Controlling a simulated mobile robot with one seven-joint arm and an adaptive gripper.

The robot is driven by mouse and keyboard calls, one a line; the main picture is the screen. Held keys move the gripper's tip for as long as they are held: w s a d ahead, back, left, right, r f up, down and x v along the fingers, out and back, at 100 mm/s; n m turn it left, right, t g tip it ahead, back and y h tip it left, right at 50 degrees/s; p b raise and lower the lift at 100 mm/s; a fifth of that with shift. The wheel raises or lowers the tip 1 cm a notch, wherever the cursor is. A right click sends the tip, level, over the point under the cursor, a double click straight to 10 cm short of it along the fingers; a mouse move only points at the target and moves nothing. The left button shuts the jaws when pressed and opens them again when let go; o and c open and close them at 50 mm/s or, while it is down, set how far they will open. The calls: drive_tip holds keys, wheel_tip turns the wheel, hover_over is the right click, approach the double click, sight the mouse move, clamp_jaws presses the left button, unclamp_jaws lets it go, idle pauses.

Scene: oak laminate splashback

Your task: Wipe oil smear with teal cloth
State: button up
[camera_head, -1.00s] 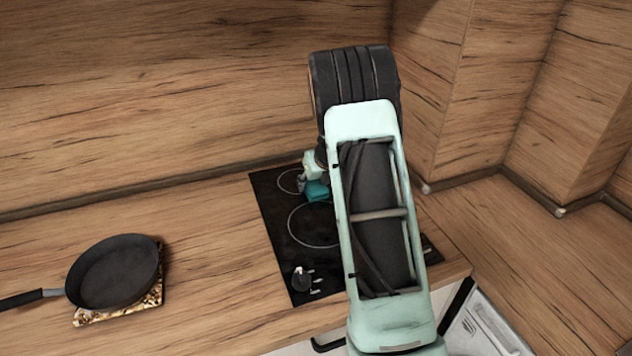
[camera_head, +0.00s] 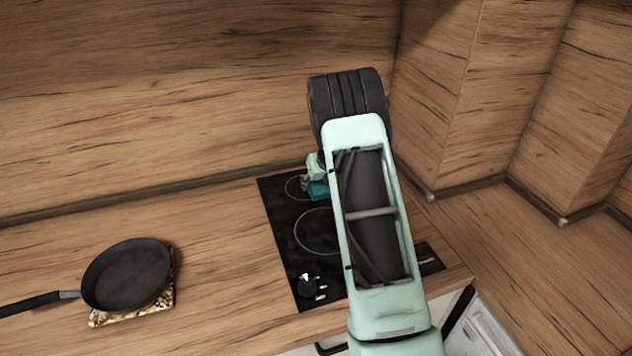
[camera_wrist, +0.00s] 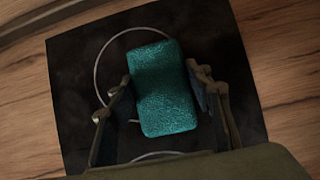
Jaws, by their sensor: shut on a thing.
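The teal cloth (camera_wrist: 163,88) is a folded, padded-looking block between the fingers of my gripper (camera_wrist: 160,95) in the wrist view. My gripper is shut on it, over the black cooktop (camera_wrist: 85,75). In the head view a small part of the teal cloth (camera_head: 318,190) shows beside my arm, over the back part of the cooktop (camera_head: 283,220). My arm hides most of the gripper there. I cannot tell whether the cloth touches the glass. I cannot clearly make out the oil smear; the glass has only faint cloudy patches.
A black frying pan (camera_head: 127,275) sits on a patterned trivet (camera_head: 150,308) at the left, its handle pointing left. A small dark item with white marks (camera_head: 308,284) is at the cooktop's front left. Wooden walls stand behind and right. The counter between pan and cooktop is clear.

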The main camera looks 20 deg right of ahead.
sight(321, 188)
drive_tip(key=shift+s+b, duration=0.8)
drive_tip(key=shift+s, duration=1)
drive_tip(key=s+b, duration=0.2)
drive_tip(key=shift+s+f, duration=0.15)
drive_tip(key=shift+s, duration=0.15)
drive_tip(key=shift+s+b, duration=0.3)
drive_tip(key=shift+s, duration=0.55)
drive_tip(key=shift+r, duration=0.25)
drive_tip(key=shift+w+p, duration=0.15)
drive_tip(key=shift+p, duration=0.2)
